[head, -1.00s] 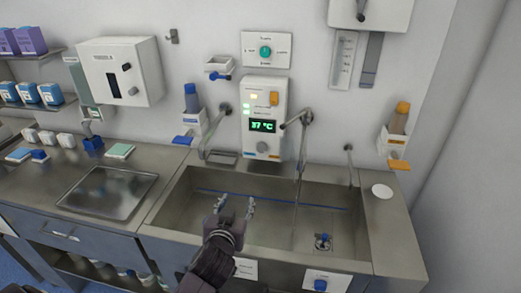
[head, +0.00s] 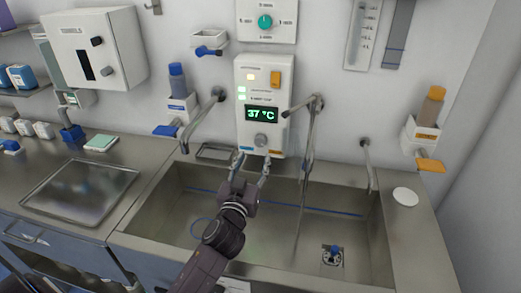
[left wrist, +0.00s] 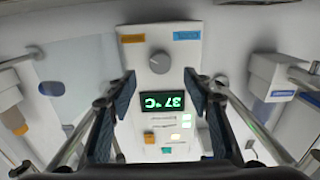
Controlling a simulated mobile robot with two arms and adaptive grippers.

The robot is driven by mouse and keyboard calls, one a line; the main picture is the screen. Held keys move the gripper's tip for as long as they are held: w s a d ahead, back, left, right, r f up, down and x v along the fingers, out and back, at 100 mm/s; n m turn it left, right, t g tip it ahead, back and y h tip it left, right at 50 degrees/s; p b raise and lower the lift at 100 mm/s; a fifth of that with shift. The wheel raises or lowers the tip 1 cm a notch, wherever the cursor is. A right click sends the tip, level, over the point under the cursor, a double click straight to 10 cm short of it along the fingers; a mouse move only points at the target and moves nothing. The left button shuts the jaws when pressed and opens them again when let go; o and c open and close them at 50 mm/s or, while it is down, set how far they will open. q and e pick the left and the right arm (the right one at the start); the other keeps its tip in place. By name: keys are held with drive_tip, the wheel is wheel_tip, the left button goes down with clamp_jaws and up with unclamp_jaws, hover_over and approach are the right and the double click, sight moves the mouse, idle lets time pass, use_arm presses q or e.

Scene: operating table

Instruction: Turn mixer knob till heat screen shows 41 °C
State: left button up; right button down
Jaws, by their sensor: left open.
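The mixer panel (head: 243,82) is a white box on the wall above the sink. Its heat screen (head: 262,115) reads 37 °C in green. The grey round mixer knob (head: 261,141) sits just below the screen. My left gripper (head: 251,159) is open and empty, just below and in front of the knob, apart from it. In the left wrist view the panel appears upside down, with the knob (left wrist: 160,62) and screen (left wrist: 162,102) between and beyond the open fingers (left wrist: 160,84). My right gripper is not in view.
The steel sink (head: 170,205) lies below, with a bent faucet (head: 205,120) left of the panel and another faucet (head: 312,110) close on its right. A green dial (head: 265,22) is above.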

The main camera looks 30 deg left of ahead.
sight(260, 143)
use_arm(q)
drive_tip(key=p+x, duration=0.1)
drive_tip(key=x, duration=0.5)
drive_tip(key=shift+w+a+r, duration=0.1)
drive_tip(key=shift+w+a, duration=0.05)
drive_tip(key=shift+w, duration=0.15)
drive_tip(key=shift+w+p, duration=0.3)
drive_tip(key=shift+w, duration=0.15)
drive_tip(key=c, duration=1.2)
